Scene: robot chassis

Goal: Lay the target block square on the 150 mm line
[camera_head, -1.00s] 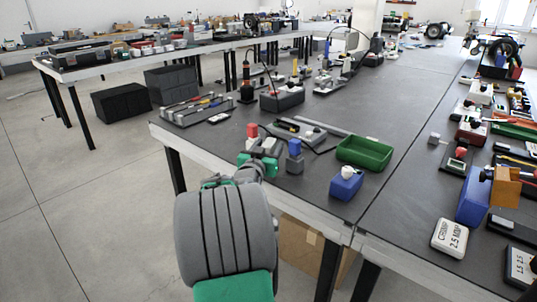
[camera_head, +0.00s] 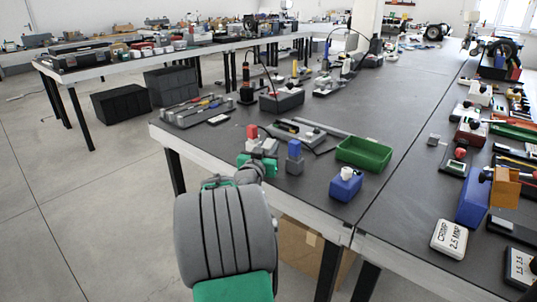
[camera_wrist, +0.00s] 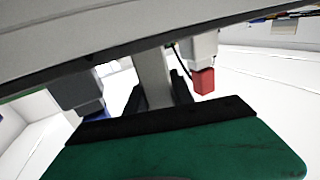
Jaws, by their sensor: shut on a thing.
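My gripper (camera_head: 258,166), green and dark grey, is at the near-left edge of the bench. It is shut on a grey block (camera_wrist: 155,75), which shows as a pale bar between the dark fingers in the wrist view. I cannot tell whether this is the target block, nor whether it touches anything below. A red-topped grey piece (camera_head: 252,131) stands just behind the gripper, and a blue-topped grey piece (camera_head: 294,149) stands to its right. Their red tip (camera_wrist: 203,80) and blue tip (camera_wrist: 95,108) flank the fingers in the wrist view. No 150 mm line is readable.
A green tray (camera_head: 364,154) and a blue box with a white top (camera_head: 346,186) stand to the right. A grey plate with a fixture (camera_head: 300,131) lies behind. A tool tray (camera_head: 195,109) is at the left. Bare bench lies between the green tray and the seam.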

